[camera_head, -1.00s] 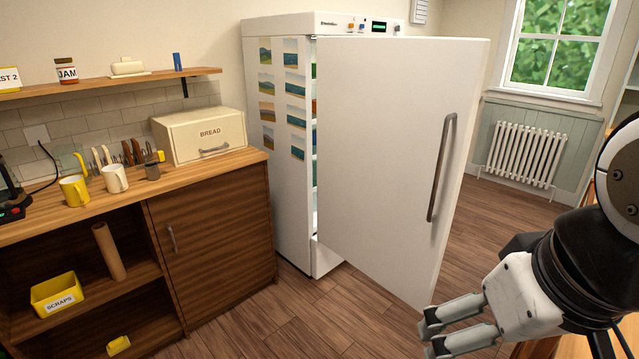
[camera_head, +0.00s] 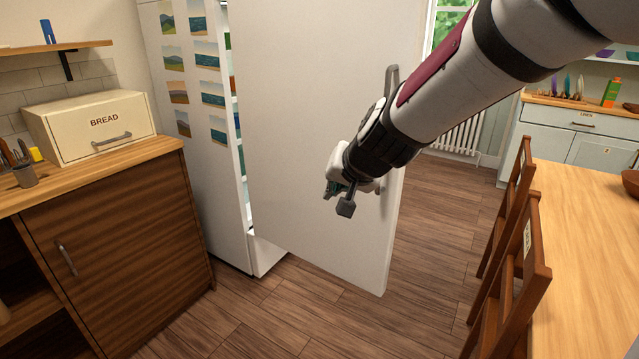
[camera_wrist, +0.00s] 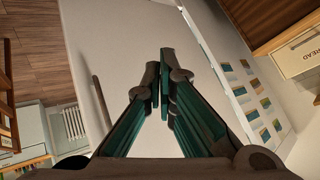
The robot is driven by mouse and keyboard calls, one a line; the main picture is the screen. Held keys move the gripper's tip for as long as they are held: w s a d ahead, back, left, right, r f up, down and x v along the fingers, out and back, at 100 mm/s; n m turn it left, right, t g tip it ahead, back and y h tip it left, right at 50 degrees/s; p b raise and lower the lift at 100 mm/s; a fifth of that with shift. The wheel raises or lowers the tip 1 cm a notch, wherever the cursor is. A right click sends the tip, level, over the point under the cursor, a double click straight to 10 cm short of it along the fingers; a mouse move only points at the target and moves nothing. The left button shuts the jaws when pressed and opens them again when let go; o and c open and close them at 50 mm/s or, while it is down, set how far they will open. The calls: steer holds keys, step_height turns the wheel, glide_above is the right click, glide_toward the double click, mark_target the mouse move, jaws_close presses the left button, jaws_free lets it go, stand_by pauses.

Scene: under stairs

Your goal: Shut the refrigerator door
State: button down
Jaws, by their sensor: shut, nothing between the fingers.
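The white refrigerator (camera_head: 205,190) stands at the left centre in the head view, with small pictures on its side. Its door (camera_head: 285,120) is ajar, with a strip of the inside showing along the gap at its left. The long grey door handle (camera_head: 391,80) is partly hidden behind my arm. My gripper (camera_head: 340,200) is shut and empty in front of the door, left of the handle. In the wrist view, my gripper (camera_wrist: 165,65) points at the door face (camera_wrist: 120,30), with the handle (camera_wrist: 102,100) to its left. I cannot tell whether the fingertips touch the door.
A wooden counter (camera_head: 110,235) with a bread box (camera_head: 90,125) stands left of the refrigerator. Wooden chairs (camera_head: 510,270) and a table (camera_head: 585,225) are at the right. Wooden floor (camera_head: 430,260) is clear between door and chairs. A radiator (camera_head: 460,137) is behind.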

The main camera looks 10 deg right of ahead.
steer(key=w+d+f+m+t+h+b, duration=0.1)
steer(key=w+d+f+h+b, duration=0.2)
steer(key=w+f+h, duration=0.15)
steer(key=w+d+f+m+t+h+b, duration=0.1)
steer(key=w+d+f+m+h+b, duration=0.15)
steer(key=w+f, duration=0.35)
steer(key=w+d+f+m+h+b, duration=0.1)
steer(key=w+d+f+h+b, duration=0.1)
steer(key=w+f+h+b, duration=0.3)
steer(key=w+d+t+h+b, duration=0.1)
steer(key=w+d+b, duration=0.4)
steer(key=w+d, duration=0.5)
steer(key=shift+d+h, duration=0.3)
steer(key=shift+h, duration=0.4)
steer(key=shift+d+r, duration=0.1)
steer(key=shift+d, duration=0.05)
